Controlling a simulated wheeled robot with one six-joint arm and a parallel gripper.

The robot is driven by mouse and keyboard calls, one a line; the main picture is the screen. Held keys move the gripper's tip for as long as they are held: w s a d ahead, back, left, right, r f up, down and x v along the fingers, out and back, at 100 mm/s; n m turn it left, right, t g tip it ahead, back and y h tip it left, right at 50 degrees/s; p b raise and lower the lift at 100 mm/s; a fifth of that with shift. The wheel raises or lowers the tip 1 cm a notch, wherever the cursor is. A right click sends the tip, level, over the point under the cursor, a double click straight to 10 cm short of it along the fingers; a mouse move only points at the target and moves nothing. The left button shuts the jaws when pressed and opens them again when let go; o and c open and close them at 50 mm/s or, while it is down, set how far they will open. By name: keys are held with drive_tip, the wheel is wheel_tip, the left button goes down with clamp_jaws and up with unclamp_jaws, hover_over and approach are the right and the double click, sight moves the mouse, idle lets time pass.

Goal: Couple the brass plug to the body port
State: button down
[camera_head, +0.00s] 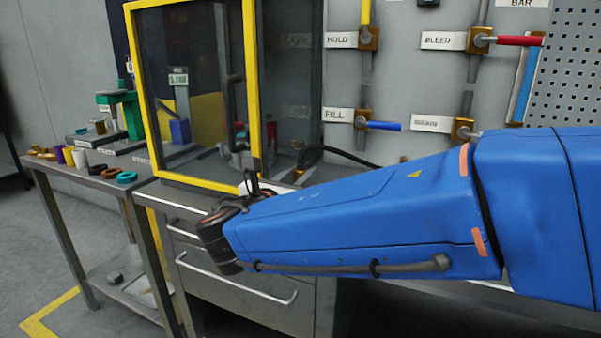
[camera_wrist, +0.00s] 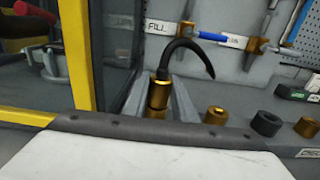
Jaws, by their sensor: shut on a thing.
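The brass plug (camera_wrist: 160,91) stands upright in the wrist view, with a black hose (camera_wrist: 188,44) rising from its top and curving down to the right. My gripper (camera_wrist: 160,100) has a grey finger on each side of the plug and is shut on it. A shorter brass section shows just below the plug; I cannot tell whether it is part of the plug or a port. The pale palm of my gripper hides what lies below. In the head view my gripper (camera_head: 253,184) is small and partly hidden by my blue arm. The body port cannot be made out clearly.
A yellow-framed clear guard (camera_head: 255,85) stands close on the left. To the right are a brass fitting (camera_wrist: 216,116), a black fitting (camera_wrist: 267,123) and another brass one (camera_wrist: 306,127). A labelled valve panel (camera_head: 300,60) stands behind. A side table (camera_head: 60,170) holds several rings.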

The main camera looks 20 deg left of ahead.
drive_tip(key=c, duration=1.4)
unclamp_jaws()
drive_tip(key=shift+s, duration=0.15)
drive_tip(key=s, duration=0.5)
drive_tip(key=s+a, duration=0.1)
drive_tip(key=s, duration=1.1)
drive_tip(key=shift+a, duration=0.2)
